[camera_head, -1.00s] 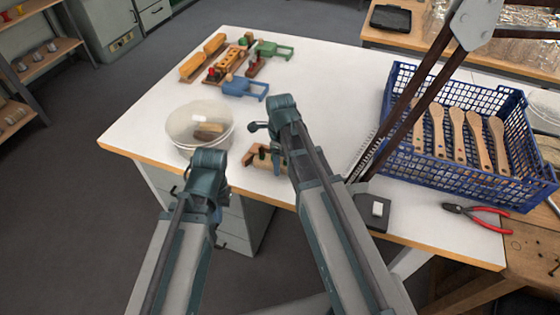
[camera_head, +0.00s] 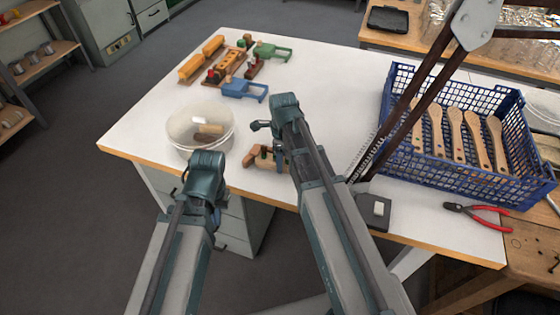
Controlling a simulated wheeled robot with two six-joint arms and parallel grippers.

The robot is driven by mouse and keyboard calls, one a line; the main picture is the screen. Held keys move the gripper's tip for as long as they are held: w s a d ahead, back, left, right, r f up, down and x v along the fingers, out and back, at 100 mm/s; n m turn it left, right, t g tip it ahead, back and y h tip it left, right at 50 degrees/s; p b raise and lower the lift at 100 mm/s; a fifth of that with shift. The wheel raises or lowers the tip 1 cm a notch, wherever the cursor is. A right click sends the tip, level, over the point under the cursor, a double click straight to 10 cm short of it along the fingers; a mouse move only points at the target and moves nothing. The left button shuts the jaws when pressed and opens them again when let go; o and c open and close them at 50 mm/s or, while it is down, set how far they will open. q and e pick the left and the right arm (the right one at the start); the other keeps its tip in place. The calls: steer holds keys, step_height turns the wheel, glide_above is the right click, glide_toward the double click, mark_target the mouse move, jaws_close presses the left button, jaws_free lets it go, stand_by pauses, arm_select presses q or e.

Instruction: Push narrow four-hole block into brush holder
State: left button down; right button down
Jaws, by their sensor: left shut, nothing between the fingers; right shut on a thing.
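My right gripper (camera_head: 261,126) is above the front of the white table, near its middle. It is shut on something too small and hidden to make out. Below it, a wooden piece with dark green parts (camera_head: 250,158) lies near the front edge, partly covered by my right arm; I cannot tell if it is the brush holder. My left gripper (camera_head: 186,176) is shut and empty, just in front of the clear tub. A yellow block with several holes (camera_head: 231,61) sits among brown boards at the back left. I cannot tell if it is the narrow four-hole block.
A clear round tub (camera_head: 183,132) holds brown pieces. Blue (camera_head: 240,88) and green (camera_head: 272,51) clamp-like frames stand behind it. A blue crate (camera_head: 440,178) holds several wooden brush handles on the right. Red-handled pliers (camera_head: 484,213) lie in front of it. The table's (camera_head: 330,65) back middle is clear.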

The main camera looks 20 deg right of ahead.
steer(key=shift+w+d, duration=0.3)
steer(key=shift+w, duration=0.1)
steer(key=shift+c, duration=0.6)
jaws_free()
steer(key=shift+w, duration=0.1)
steer(key=shift+w+d+r+p, duration=0.1)
steer(key=shift+w+r+p, duration=0.05)
steer(key=shift+r+p, duration=0.8)
step_height(320, 180, up, 12)
steer(key=s+p, duration=0.1)
steer(key=p, duration=1.1)
steer(key=shift+a, duration=0.35)
steer(key=shift+s+f, duration=0.1)
steer(key=s+a+n, duration=0.5)
steer(key=s+n, duration=0.2)
steer(key=n, duration=0.7)
steer(key=s+a+n+h, duration=0.1)
steer(key=s+a+n, duration=0.4)
steer(key=n, duration=0.8)
steer(key=s, duration=0.3)
steer(key=shift+s+a+n, duration=0.3)
steer(key=shift+a+n, duration=0.1)
